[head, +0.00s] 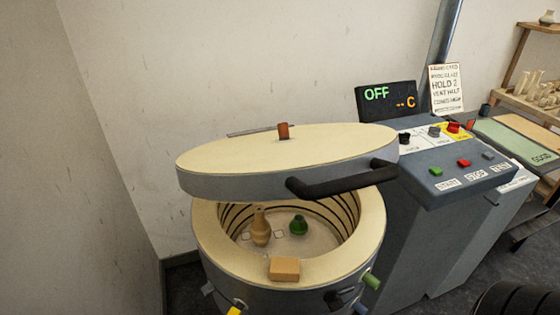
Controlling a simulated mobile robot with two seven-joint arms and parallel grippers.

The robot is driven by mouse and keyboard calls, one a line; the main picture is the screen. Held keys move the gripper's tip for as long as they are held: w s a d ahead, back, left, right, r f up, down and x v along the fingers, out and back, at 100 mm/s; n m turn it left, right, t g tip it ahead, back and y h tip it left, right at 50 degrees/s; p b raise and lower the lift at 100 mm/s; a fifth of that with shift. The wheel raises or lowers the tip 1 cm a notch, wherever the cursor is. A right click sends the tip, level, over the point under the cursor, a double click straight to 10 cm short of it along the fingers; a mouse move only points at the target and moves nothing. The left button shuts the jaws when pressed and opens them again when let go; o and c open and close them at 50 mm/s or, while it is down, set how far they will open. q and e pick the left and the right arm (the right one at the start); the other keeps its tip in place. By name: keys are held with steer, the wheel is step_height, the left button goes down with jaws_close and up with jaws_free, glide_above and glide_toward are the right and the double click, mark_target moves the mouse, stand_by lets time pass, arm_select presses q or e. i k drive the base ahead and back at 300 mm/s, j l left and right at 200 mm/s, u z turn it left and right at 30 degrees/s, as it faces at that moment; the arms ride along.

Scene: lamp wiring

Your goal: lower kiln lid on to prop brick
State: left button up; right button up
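The kiln lid (285,158) is a round cream slab with a grey metal rim and a black bar handle (345,180) at its front right. It stands raised over the kiln (212,245), with a clear gap above the kiln's cream rim at the front. The orange-tan prop brick (284,269) lies on the front of that rim. The lid is apart from the brick. A tan vase (261,228) and a green pot (298,225) stand inside the kiln. Neither of my grippers is in view.
A grey control console (435,165) with coloured buttons stands right of the kiln. Its display (386,98) reads OFF. A printed card (446,88) stands behind it. Wooden shelves (530,100) with pottery are at the far right. A bare wall is close on the left.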

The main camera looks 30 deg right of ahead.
mark_target(317, 162)
steer(key=l+z, duration=0.1)
steer(key=z, duration=0.85)
steer(key=i+j+u, duration=0.15)
steer(key=u, duration=0.2)
